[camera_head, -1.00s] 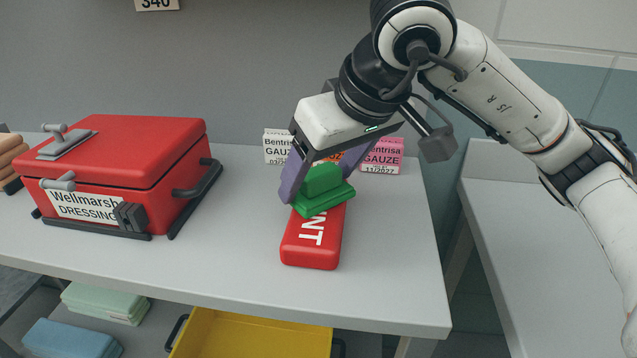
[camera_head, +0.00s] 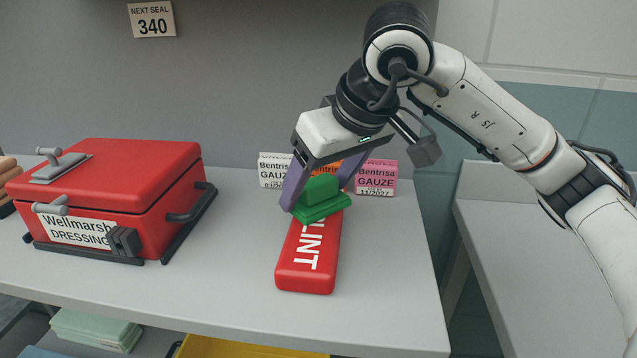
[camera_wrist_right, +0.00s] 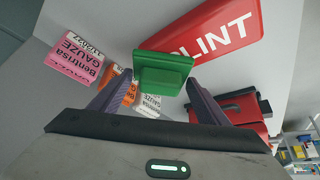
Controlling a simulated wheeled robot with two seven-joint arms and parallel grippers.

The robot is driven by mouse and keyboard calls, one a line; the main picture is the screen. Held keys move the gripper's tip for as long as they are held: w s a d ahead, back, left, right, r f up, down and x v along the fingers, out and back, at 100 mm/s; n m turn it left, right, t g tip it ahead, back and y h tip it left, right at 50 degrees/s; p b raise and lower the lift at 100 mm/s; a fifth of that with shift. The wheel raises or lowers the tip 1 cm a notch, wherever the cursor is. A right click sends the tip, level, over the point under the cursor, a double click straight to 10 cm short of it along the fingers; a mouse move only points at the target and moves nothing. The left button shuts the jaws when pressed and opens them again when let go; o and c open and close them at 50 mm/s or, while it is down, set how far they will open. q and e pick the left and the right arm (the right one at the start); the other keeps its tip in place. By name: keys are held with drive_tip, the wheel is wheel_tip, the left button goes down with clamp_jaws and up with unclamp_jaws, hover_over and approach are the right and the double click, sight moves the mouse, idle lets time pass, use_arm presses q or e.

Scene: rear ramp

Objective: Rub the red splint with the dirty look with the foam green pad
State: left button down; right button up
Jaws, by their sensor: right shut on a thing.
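The red splint (camera_head: 307,262) lies flat on the grey-white bench, its near end towards me and white letters "LINT" showing; the rest of the word is covered. My right gripper (camera_head: 318,192), with purple fingers, is shut on the green foam pad (camera_head: 323,207). The pad is over the far part of the splint and seems to rest on it. In the right wrist view the pad (camera_wrist_right: 163,72) sits between the fingertips, beside the splint's lettering (camera_wrist_right: 215,35). I see no dirt on the visible part of the splint. My left gripper is out of view.
A red dressing box (camera_head: 120,190) with handles stands on the left. White (camera_head: 274,170) and pink (camera_head: 376,177) gauze boxes stand behind the splint, with an orange one (camera_head: 326,168) partly hidden. Bare bench (camera_head: 395,265) lies right of the splint. A yellow drawer (camera_head: 240,347) is below.

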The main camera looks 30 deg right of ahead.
drive_tip(key=shift+r+p, duration=2.4)
drive_tip(key=shift+r, duration=0.55)
drive_tip(key=shift+r+p, duration=1.25)
drive_tip(key=shift+r, duration=0.3)
drive_tip(key=shift+f, duration=0.15)
